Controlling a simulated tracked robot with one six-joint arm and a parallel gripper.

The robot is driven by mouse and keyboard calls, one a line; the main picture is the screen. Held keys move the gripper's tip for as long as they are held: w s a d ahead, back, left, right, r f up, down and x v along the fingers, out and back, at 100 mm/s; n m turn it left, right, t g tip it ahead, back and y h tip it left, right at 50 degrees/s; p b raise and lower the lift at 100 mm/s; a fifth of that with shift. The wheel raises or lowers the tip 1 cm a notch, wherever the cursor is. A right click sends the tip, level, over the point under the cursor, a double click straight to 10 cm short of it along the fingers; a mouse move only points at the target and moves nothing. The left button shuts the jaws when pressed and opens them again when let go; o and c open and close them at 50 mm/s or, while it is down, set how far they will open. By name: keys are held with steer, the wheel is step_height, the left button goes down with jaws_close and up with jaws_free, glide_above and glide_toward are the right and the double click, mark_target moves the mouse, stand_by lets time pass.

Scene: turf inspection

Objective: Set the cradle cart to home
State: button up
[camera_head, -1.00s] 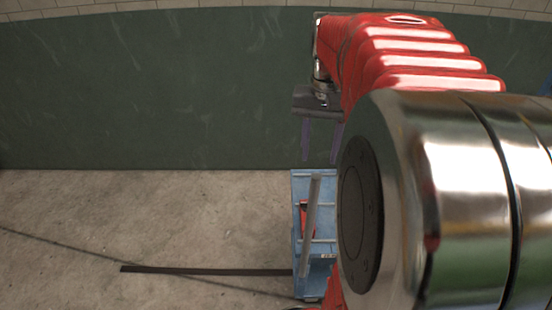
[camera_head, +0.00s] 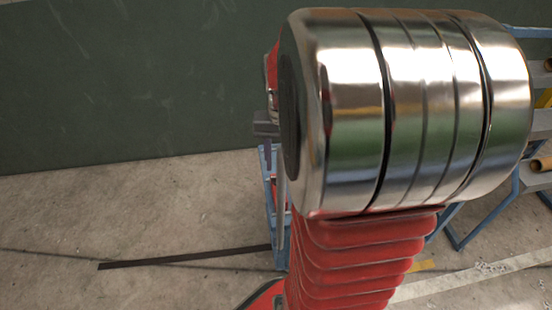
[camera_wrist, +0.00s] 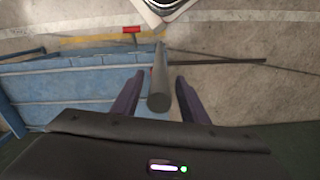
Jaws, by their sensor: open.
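The blue cradle cart (camera_head: 269,215) stands on the concrete floor, largely hidden behind my arm in the head view. In the wrist view its blue frame (camera_wrist: 70,85) fills the left side. A grey bar (camera_wrist: 158,92) on the cart points up toward the camera. My gripper (camera_wrist: 160,77) is open, with one dark finger on each side of this bar; I cannot tell whether either finger touches it. In the head view only a small part of my gripper shows above the cart, beside my arm.
A dark strip (camera_head: 185,257) lies on the floor from the cart toward the left. A dark green wall (camera_head: 120,90) stands behind. A blue rack (camera_head: 540,165) with tubes stands at the right.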

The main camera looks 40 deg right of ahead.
steer(key=shift+c, duration=0.5)
jaws_close()
steer(key=shift+a, duration=0.25)
steer(key=shift+d, duration=0.15)
